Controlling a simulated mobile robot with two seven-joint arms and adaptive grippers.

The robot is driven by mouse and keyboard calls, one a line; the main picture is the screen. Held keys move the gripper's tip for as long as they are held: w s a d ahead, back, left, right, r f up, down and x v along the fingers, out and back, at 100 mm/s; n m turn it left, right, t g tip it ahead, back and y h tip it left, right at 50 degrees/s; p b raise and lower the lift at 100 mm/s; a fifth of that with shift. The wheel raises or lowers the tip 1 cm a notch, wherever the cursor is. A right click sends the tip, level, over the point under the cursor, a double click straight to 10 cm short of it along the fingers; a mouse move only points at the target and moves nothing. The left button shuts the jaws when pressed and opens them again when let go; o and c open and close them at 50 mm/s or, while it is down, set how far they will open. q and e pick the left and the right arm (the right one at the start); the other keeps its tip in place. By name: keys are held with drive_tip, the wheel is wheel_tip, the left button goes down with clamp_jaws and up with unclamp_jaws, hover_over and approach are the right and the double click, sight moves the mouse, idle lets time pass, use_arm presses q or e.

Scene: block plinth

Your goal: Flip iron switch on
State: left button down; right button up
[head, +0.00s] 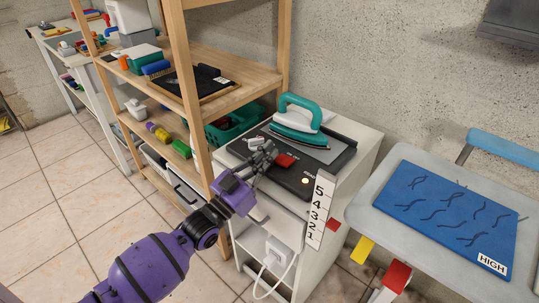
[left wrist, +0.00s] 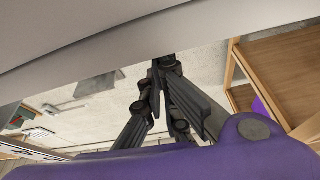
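The iron (head: 298,122), with a teal handle and body, rests on a dark grey pad on the white cabinet (head: 268,212). In front of it is a black control box (head: 290,179) with a red switch (head: 285,160) and a small glowing light (head: 305,181). My left gripper (head: 266,152) is just left of the red switch, close above the box. I cannot tell whether it touches the switch. In the left wrist view, its dark fingers (left wrist: 158,68) come together at the tips with nothing visible between them. My right gripper is not in view.
A strip numbered 1 to 5 (head: 319,212) stands at the cabinet's front right corner. A white plug (head: 276,249) with cables sits below. A wooden shelf (head: 235,75) rises close on the left. A grey table with a blue "HIGH" board (head: 445,215) stands at right.

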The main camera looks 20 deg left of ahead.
use_arm(q)
drive_tip(key=shift+r+p, duration=0.35)
drive_tip(key=shift+r, duration=0.05)
drive_tip(key=r+p, duration=0.1)
drive_tip(key=a+r+p, duration=0.1)
drive_tip(key=r+p, duration=0.1)
drive_tip(key=shift+s+r, duration=0.15)
drive_tip(key=shift+r, duration=0.1)
drive_tip(key=d+b+v, duration=0.1)
drive_tip(key=v, duration=0.8)
drive_tip(key=shift+s+f, duration=0.35)
